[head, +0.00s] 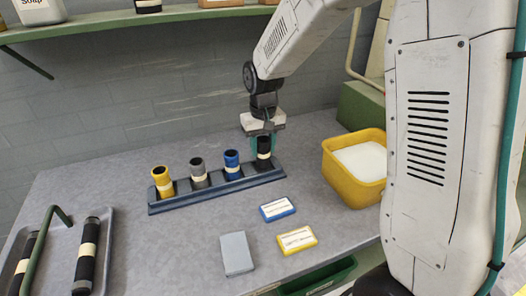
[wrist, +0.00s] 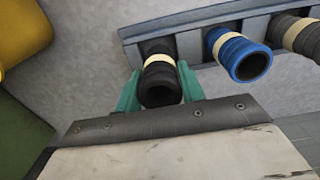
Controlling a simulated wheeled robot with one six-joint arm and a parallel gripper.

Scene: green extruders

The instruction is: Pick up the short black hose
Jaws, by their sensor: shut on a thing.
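The short black hose (head: 264,147) stands upright at the right end of a dark blue-grey rack (head: 215,196), with a pale band around it. In the wrist view the black hose (wrist: 160,85) is between the two teal fingers of my gripper (wrist: 160,92), which are shut on its upper part. In the head view my gripper (head: 263,142) reaches down from above onto the hose. Its lower end appears still within the rack. Blue (head: 232,161), grey (head: 199,172) and yellow (head: 162,182) hoses stand in the same rack to the left.
A yellow bin (head: 340,175) with white contents stands right of the rack. A blue box (head: 277,209), a yellow box (head: 297,240) and a grey block (head: 236,253) lie in front. A tray (head: 62,270) at the left holds longer black hoses. A green shelf (head: 110,22) runs above.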

